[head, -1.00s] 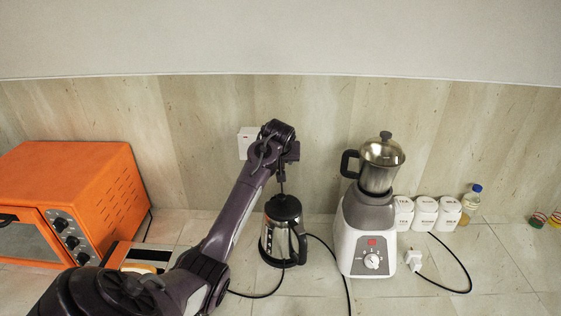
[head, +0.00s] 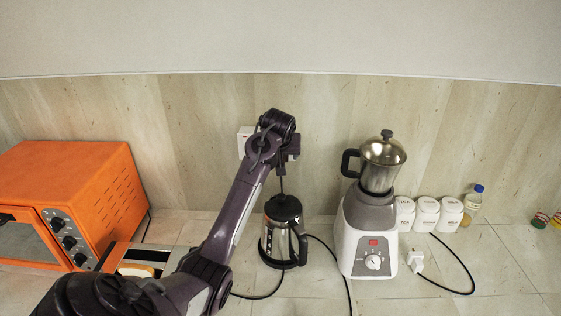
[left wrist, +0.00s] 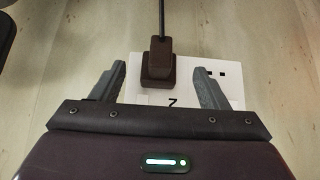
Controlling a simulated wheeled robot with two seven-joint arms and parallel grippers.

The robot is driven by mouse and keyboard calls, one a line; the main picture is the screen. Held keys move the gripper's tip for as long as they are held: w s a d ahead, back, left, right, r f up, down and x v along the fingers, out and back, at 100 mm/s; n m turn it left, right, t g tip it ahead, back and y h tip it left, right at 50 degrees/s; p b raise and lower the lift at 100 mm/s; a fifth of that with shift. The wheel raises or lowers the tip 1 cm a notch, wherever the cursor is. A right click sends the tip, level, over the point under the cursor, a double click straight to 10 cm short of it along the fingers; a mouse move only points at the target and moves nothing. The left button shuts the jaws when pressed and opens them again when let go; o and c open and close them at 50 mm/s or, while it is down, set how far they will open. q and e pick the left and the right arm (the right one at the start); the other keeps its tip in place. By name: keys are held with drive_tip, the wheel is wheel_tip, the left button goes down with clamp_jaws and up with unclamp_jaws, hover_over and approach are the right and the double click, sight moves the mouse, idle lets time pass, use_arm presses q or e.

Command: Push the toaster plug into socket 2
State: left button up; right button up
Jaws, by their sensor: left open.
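The dark plug (left wrist: 158,62) sits against the white socket plate (left wrist: 150,97) in the left wrist view, over the spot marked with what looks like a 2. Its cord runs up from it. I cannot tell how deep it is in. My left gripper (left wrist: 160,70) is open, one finger on each side of the plug with gaps, not gripping it. In the head view my left gripper (head: 288,151) is at the wall by the white socket plate (head: 243,138), which my arm partly hides. The toaster (head: 140,266) is partly hidden behind my arm.
A steel kettle (head: 281,234) stands below my gripper, with cords around it. A blender (head: 368,225) and white canisters (head: 425,214) stand to the right, a loose white plug (head: 415,260) in front. An orange oven (head: 85,190) is at left. Counter at front right is clear.

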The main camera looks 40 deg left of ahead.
use_arm(q)
drive_tip(key=shift+b+v, duration=0.55)
drive_tip(key=shift+v, duration=1.55)
drive_tip(key=shift+f, duration=0.1)
